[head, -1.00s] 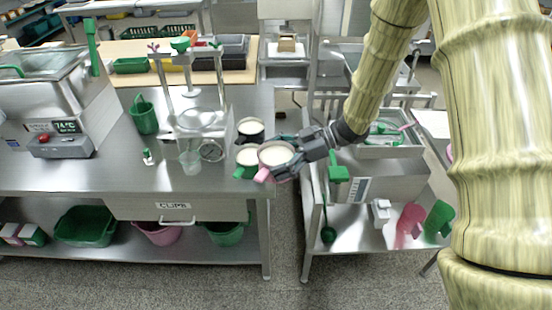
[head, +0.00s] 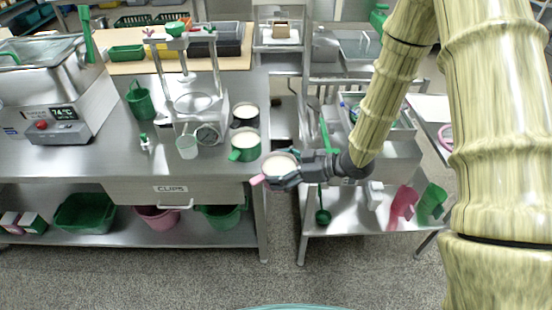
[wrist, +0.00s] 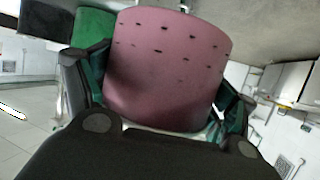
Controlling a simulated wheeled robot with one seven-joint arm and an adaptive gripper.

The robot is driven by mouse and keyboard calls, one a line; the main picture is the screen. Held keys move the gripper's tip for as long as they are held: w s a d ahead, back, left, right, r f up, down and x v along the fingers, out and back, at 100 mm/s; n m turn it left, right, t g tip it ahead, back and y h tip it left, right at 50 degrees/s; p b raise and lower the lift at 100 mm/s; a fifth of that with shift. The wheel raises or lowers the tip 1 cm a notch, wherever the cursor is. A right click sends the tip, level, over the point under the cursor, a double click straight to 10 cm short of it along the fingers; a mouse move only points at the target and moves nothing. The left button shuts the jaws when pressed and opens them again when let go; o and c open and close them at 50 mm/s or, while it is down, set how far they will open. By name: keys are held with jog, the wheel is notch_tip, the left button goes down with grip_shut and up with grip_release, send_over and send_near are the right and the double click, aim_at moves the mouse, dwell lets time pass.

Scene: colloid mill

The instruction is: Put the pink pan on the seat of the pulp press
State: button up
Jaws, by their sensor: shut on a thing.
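The pink pan (head: 278,164) has a pale inside and a pink handle pointing to lower left. My gripper (head: 290,178) is shut on it and holds it in the air off the right end of the steel bench. In the wrist view the pink pan (wrist: 165,70) fills the middle between the fingers. The pulp press appears to be the metal frame with two posts (head: 160,88) on the bench. Its seat, apparently the round plate (head: 193,103) low between the posts, looks empty. The press is left of my gripper, well apart.
A green pan (head: 245,147) and a dark pan (head: 246,115) stand at the bench's right end, between press and gripper. A clear beaker (head: 187,146) and a round gauge-like part (head: 208,134) are in front of the press. A gap separates the bench from the right-hand steel cart (head: 310,215).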

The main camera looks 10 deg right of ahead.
jog(key=s+d+f+m+t+h, duration=0.1)
jog(key=f+m+t+h, duration=0.1)
jog(key=f+m+h, duration=0.1)
jog(key=s+f+m+t+h, duration=0.1)
jog(key=f+m+t+h, duration=0.1)
jog(key=f, duration=0.4)
jog(key=s+d+f+m+t+h, duration=0.1)
jog(key=s+f+m+t+h, duration=0.1)
jog(key=f+m+h, duration=0.2)
jog(key=shift+d+f+m+t, duration=0.3)
jog(key=shift+d+f+m, duration=0.05)
jog(key=shift+f+m, duration=0.1)
jog(key=f+h, duration=0.1)
jog(key=f+m+h, duration=0.1)
jog(key=s+f+m, duration=0.1)
jog(key=shift+d+f+h, duration=0.25)
jog(key=shift+h, duration=0.15)
jog(key=shift+s+a+f, duration=0.1)
jog(key=shift+f, duration=0.05)
jog(key=shift+r, duration=0.2)
jog(key=shift+w, duration=0.25)
